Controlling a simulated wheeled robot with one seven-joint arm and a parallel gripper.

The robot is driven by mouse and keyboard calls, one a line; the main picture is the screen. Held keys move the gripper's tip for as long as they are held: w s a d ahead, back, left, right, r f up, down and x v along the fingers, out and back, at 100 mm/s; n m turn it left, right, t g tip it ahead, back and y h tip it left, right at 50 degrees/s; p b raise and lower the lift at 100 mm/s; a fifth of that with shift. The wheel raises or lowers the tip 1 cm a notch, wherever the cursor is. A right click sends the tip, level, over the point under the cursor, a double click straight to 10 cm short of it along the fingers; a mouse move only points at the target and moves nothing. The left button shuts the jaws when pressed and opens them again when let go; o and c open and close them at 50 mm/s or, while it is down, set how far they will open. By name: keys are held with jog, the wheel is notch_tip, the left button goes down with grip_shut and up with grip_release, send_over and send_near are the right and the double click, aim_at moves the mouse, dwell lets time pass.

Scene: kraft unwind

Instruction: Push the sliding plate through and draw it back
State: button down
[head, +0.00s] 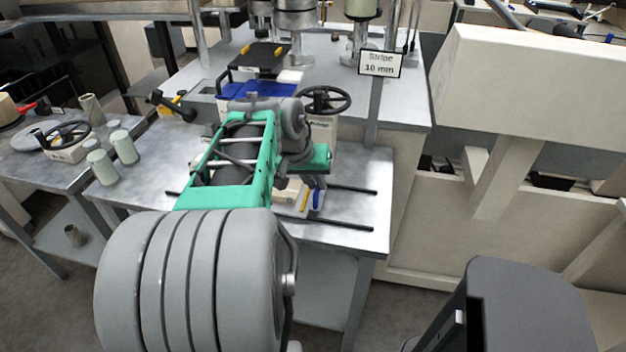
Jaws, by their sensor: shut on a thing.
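My grey and green arm reaches over the metal table, and my gripper (300,186) points down at its near right part. The gripper is shut on a part of the sliding plate (304,205), though the arm and hand hide much of the grip. The small pale plate has a yellow strip and a blue piece on it. It sits by two dark rails (340,223) that run out to the right. The plate's left side is hidden behind my arm.
A black handwheel (325,100) stands on a pale box behind the gripper. A sign reading "Stripe 10 mm" (380,64) stands at the back right. Pale green cylinders (124,147) stand at the left. The table top (366,165) is bare around the rails' right ends.

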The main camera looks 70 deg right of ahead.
jog(key=shift+s, duration=0.2)
jog(key=c, duration=1.5)
grip_release()
jog(key=shift+s, duration=0.1)
jog(key=shift+o, duration=0.2)
jog(key=v, duration=0.7)
jog(key=shift+r+p, duration=0.35)
jog(key=shift+a, duration=0.15)
